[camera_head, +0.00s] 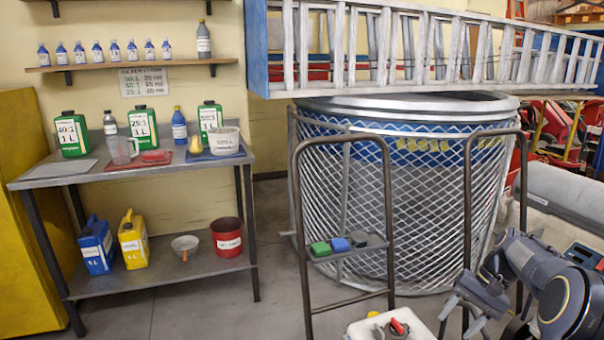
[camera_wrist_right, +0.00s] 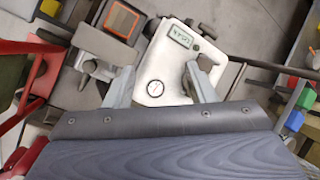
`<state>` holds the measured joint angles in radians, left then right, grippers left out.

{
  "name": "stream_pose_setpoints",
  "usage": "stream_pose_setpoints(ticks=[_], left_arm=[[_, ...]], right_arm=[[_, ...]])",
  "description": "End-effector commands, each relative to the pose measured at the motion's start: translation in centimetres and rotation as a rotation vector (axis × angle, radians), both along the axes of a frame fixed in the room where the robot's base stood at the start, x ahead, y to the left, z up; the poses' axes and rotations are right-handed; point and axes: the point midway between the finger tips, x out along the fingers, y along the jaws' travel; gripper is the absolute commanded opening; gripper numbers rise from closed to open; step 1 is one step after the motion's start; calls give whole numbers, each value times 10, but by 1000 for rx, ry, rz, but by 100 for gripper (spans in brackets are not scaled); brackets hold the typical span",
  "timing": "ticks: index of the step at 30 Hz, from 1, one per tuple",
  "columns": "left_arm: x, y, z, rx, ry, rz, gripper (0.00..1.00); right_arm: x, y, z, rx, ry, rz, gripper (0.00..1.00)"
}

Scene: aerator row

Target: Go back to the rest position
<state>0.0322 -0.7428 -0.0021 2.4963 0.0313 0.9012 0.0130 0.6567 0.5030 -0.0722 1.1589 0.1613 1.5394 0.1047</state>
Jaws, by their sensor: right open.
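My right gripper (camera_head: 464,314) hangs at the lower right of the head view, beside the dark tube frame. Its two fingers stand apart in the right wrist view (camera_wrist_right: 162,84), with nothing gripped between them. Beyond the fingers lies a white device (camera_wrist_right: 168,62) with a small display and a round dark-slotted cap. A white object with a red-handled part on top (camera_head: 385,326) shows at the bottom edge of the head view, left of the gripper. My left gripper is not in view.
A metal workbench (camera_head: 60,180) with green-labelled containers stands at the left. A large mesh-wrapped tub (camera_head: 420,200) stands behind the tube frame (camera_head: 300,215), whose small shelf (camera_head: 340,252) carries coloured blocks. A ladder (camera_head: 430,50) crosses above. Floor (camera_head: 205,315) is clear in the middle.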

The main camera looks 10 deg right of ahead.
Motion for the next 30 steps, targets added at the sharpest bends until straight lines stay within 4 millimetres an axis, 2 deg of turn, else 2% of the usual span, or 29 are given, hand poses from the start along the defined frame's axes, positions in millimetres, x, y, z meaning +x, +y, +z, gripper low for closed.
stream_pose_setpoints(ticks=[1,6,12,16,21,29,30], left_arm=[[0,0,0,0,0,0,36],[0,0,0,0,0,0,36],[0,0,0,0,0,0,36],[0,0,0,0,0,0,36],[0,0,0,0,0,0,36],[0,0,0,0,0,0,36],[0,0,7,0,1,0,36]], right_arm=[[-4,20,20,-23,-39,33,50],[-27,85,64,-94,-166,134,50],[-74,158,90,-172,-326,257,50],[-110,200,91,-218,-434,337,50],[-151,239,77,-266,-554,420,50],[-196,278,45,-317,-697,515,50],[-199,281,50,-322,-711,523,50]])
